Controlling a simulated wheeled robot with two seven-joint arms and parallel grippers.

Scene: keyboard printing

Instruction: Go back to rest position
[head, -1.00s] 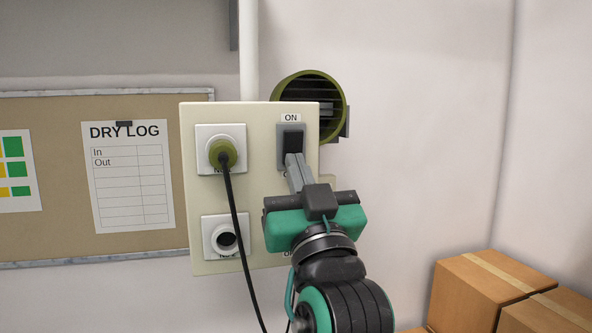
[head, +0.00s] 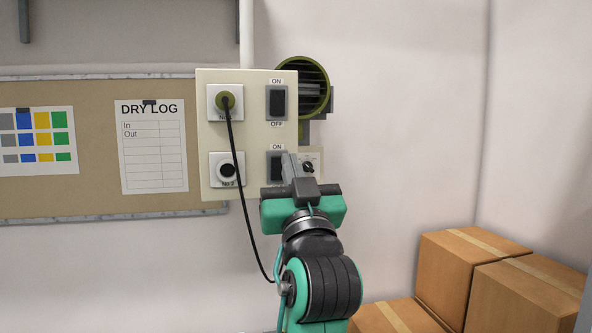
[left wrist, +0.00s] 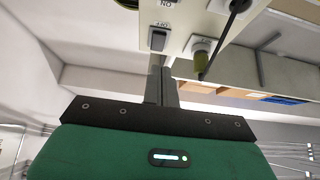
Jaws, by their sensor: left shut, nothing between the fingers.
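My left gripper (head: 290,168) is shut and empty, in front of the lower right part of the cream switch panel (head: 246,132) in the head view. Its closed fingers (left wrist: 161,85) also show in the left wrist view, pointing toward the panel. The upper black switch (head: 277,102), between ON and OFF labels, is clear of the gripper. The lower black switch (head: 275,168) is partly hidden behind the fingers; I cannot tell whether they touch it. My right gripper is not in view.
A green plug (head: 226,101) with a hanging black cable (head: 236,180) sits in the upper socket; the lower socket (head: 227,170) is empty. A round green fan (head: 314,87) is behind the panel. Cardboard boxes (head: 470,262) stand at lower right. A corkboard (head: 92,200) hangs left.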

